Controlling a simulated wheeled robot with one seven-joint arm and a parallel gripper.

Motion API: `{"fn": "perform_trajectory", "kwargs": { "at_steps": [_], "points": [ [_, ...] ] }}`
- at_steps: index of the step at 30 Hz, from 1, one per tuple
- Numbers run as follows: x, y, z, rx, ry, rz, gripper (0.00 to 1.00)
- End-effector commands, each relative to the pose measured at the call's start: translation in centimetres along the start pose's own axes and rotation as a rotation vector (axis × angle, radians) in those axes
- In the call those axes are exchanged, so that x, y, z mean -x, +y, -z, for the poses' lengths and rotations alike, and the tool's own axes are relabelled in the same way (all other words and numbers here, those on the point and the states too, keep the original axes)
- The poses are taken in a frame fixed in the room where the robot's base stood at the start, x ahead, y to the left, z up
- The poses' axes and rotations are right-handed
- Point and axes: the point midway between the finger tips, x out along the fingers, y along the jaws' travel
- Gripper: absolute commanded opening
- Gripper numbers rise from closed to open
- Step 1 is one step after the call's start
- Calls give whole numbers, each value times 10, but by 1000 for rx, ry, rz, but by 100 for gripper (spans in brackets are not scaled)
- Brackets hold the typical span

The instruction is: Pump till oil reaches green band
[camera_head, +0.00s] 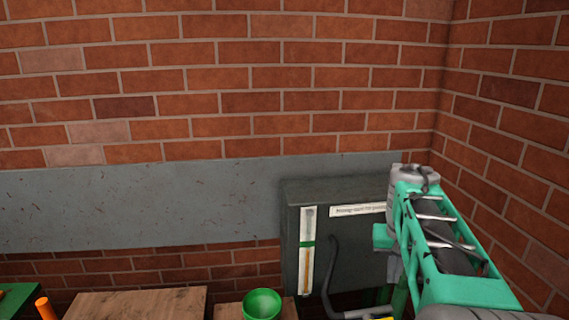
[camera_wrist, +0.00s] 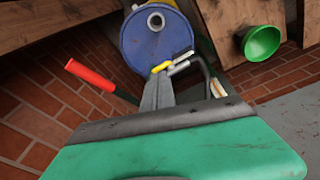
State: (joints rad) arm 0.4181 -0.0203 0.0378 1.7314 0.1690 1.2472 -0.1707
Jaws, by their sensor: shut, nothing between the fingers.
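The sight gauge (camera_head: 307,268) is a pale strip on the dark grey cabinet (camera_head: 350,245), with a green band (camera_head: 306,244) across it. An amber column shows below the band; I cannot tell whether its top touches it. A red-handled lever (camera_wrist: 90,75) shows at left in the wrist view, apart from my fingers. A blue drum (camera_wrist: 150,42) stands beyond my gripper (camera_wrist: 170,67).
A green cup or funnel (camera_head: 262,304) stands on a wooden surface, also seen at upper right in the wrist view (camera_wrist: 262,42). A dark bent pipe (camera_head: 332,275) runs before the cabinet. Brick walls (camera_head: 220,100) close off the back and right.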

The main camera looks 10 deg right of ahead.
Motion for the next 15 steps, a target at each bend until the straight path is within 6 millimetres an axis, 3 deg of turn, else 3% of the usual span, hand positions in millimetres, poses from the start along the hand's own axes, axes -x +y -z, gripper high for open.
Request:
{"fn": "perform_trajectory", "kwargs": {
  "at_steps": [1,3,6,10,15],
  "points": [
    [3,-31,-24,66,44,11,0],
    [2,-69,-58,151,104,35,0],
    [-9,-111,-109,259,181,82,0],
    [-26,-143,-158,351,246,140,0],
    [-35,-152,-176,384,267,166,0]
  ]
}}
